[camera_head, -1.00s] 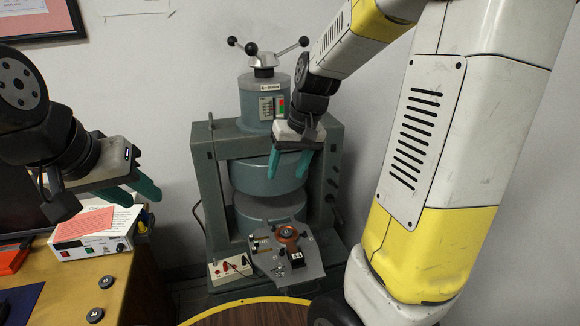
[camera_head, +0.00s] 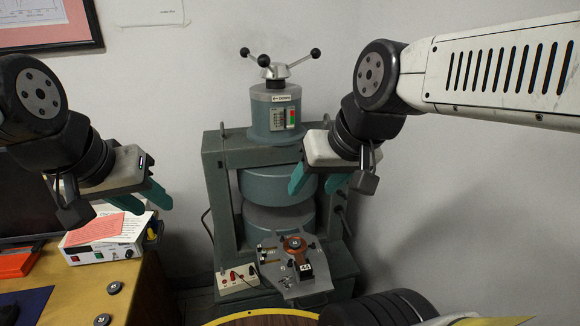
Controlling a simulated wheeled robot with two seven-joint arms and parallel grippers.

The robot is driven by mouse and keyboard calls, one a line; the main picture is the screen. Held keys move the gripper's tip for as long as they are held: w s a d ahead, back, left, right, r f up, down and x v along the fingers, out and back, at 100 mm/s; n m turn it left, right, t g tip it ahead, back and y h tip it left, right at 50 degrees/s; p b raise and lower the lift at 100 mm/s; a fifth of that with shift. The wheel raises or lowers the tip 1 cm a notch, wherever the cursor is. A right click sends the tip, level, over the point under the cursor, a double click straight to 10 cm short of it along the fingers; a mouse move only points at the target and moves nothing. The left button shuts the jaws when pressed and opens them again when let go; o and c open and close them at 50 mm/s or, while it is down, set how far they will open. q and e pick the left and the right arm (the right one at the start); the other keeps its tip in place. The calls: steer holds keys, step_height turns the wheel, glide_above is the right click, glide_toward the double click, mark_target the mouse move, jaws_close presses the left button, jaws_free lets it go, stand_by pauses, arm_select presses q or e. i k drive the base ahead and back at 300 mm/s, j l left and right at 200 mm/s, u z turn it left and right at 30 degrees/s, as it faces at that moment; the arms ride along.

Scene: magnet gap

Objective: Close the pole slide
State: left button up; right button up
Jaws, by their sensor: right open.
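A green-grey electromagnet (camera_head: 215,180) stands on the floor against the wall, with an upper pole drum (camera_head: 275,186) and a lower pole drum (camera_head: 278,219) one above the other and a narrow dark gap between them. A three-armed handle (camera_head: 278,70) with black ball knobs sits on the top cylinder (camera_head: 262,112). I cannot tell for certain which part is the pole slide. My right gripper (camera_head: 318,180) is open, its teal fingers pointing down in front of the upper drum; contact is not clear. My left gripper (camera_head: 142,198) is open and empty, over the desk to the left.
The wooden desk (camera_head: 130,282) at left holds a power supply (camera_head: 100,250) and papers.

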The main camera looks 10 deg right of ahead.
mark_target(292, 288)
steer(key=k+j+z, duration=0.3)
steer(key=j, duration=0.2)
steer(key=k+j+z, duration=0.3)
steer(key=k+j, duration=0.05)
steer(key=j, duration=0.1)
